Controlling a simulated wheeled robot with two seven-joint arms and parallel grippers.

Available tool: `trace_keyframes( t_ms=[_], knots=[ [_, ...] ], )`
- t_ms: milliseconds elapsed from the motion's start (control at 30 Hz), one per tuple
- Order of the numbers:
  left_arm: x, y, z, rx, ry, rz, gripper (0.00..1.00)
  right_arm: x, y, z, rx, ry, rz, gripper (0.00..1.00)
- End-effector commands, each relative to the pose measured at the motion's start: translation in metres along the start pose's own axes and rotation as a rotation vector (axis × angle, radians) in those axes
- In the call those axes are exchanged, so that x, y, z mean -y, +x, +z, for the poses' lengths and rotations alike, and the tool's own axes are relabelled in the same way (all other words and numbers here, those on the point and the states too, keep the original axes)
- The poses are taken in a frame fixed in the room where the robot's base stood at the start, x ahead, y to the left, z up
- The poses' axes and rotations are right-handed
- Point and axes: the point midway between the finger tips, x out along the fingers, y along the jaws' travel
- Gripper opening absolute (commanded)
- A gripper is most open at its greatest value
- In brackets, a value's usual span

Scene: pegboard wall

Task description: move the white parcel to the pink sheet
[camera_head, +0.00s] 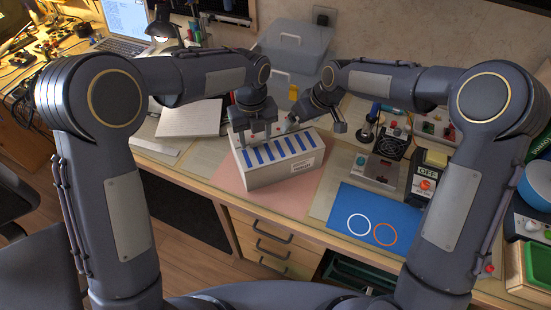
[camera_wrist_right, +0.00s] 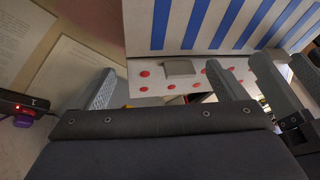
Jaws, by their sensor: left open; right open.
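The white parcel (camera_head: 284,172), a box with blue stripes on top, stands over the pink sheet (camera_head: 232,178) in the head view. Pink shows on its left, front and right. It seems to rest there, but its underside is hidden. My left gripper (camera_head: 255,130) is open at the parcel's far left edge. My right gripper (camera_head: 316,125) is open by its far right edge. Neither is visibly closed on the parcel. In the right wrist view the striped parcel (camera_wrist_right: 212,22) fills the top, beyond the fingers.
A blue mat (camera_head: 350,198) with two rings lies to the right. Behind it are a small boxed device (camera_head: 378,170), a fan (camera_head: 392,142) and a yellow-black box (camera_head: 426,178). A grey case (camera_head: 295,45) stands behind.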

Motion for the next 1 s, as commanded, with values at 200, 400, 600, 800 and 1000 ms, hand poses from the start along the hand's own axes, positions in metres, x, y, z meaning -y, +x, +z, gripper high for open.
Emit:
trace_keyframes(
  t_ms=[200,400,600,800,1000],
  knots=[
    [0.001,-0.034,0.001,0.004,-0.001,-0.005,0.5,0.0,0.0,0.0,-0.001,0.001,0.001,0.92],
    [0.001,-0.077,0.001,0.004,-0.001,-0.005,0.5,0.0,0.0,0.0,-0.001,0.001,0.001,0.92],
    [0.0,-0.107,0.001,0.002,0.0,-0.002,0.5,0.0,0.0,0.0,-0.001,0.001,0.001,0.92],
    [0.0,-0.118,0.0,0.001,0.0,-0.001,0.5,-0.001,-0.005,-0.001,-0.001,0.001,0.001,0.92],
    [0.0,-0.118,0.0,0.001,0.0,-0.001,0.5,-0.001,-0.039,-0.001,-0.006,0.0,0.003,0.92]
  ],
)
